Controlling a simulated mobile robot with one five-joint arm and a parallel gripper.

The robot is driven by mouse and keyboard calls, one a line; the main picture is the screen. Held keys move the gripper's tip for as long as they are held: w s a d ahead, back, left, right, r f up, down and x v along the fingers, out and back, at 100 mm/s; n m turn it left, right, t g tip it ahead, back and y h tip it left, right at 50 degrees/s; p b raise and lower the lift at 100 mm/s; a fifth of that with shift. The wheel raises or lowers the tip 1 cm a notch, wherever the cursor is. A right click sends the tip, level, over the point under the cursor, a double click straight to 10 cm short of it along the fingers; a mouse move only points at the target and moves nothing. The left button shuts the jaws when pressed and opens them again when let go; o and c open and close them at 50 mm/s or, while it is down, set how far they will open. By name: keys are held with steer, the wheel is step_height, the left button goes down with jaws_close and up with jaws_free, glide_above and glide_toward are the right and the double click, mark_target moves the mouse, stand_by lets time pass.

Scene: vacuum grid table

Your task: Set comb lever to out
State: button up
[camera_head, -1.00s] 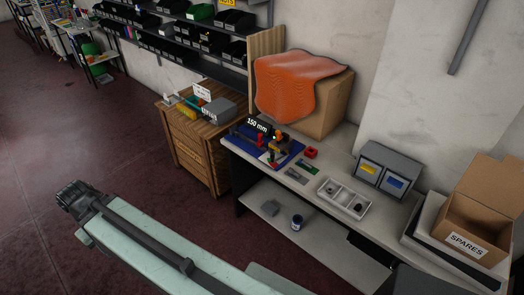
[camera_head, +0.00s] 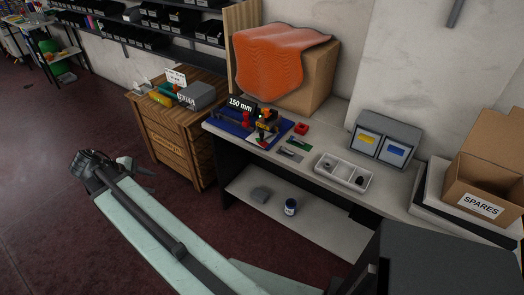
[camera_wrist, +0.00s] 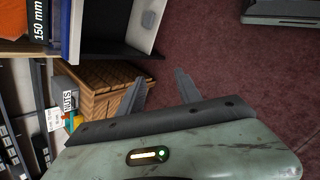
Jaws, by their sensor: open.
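On the workbench (camera_head: 404,205), a blue mat (camera_head: 236,130) carries a small apparatus (camera_head: 267,124) with red, black and yellow-orange parts. A black "150 mm" sign (camera_head: 241,105) stands beside it. I cannot tell which part is the comb lever or how it is set. My gripper (camera_head: 138,166) is at the lower left of the head view, over the floor and well away from the apparatus. In the wrist view my gripper (camera_wrist: 160,90) is open and empty, its two fingers apart. The sign (camera_wrist: 39,20) and the blue mat's edge (camera_wrist: 70,30) show there at upper left.
A wooden cabinet (camera_head: 178,150) with bins stands left of the bench. Open floor (camera_head: 50,200) lies left.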

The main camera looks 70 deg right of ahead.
steer(key=s+d+f+n+g+h+b, duration=0.1)
steer(key=s+d+g+b, duration=0.15)
steer(key=d, duration=0.45)
steer(key=s+d+f+n+g+h+b, duration=0.1)
steer(key=s+d+f+h+b, duration=0.1)
steer(key=s+d+b, duration=0.3)
steer(key=s+d+f+g+h, duration=0.1)
steer(key=s+d, duration=0.1)
steer(key=d, duration=0.6)
steer(key=n+g+h+b, duration=0.2)
steer(key=n+g+b, duration=0.1)
steer(key=g+b, duration=0.4)
glide_toward(261, 136)
steer(key=s+d+r, duration=0.1)
steer(key=s+d, duration=0.1)
steer(key=d, duration=0.1)
steer(key=shift+t, duration=0.35)
steer(key=x, duration=0.7)
steer(key=shift+s, duration=0.1)
jaws_close()
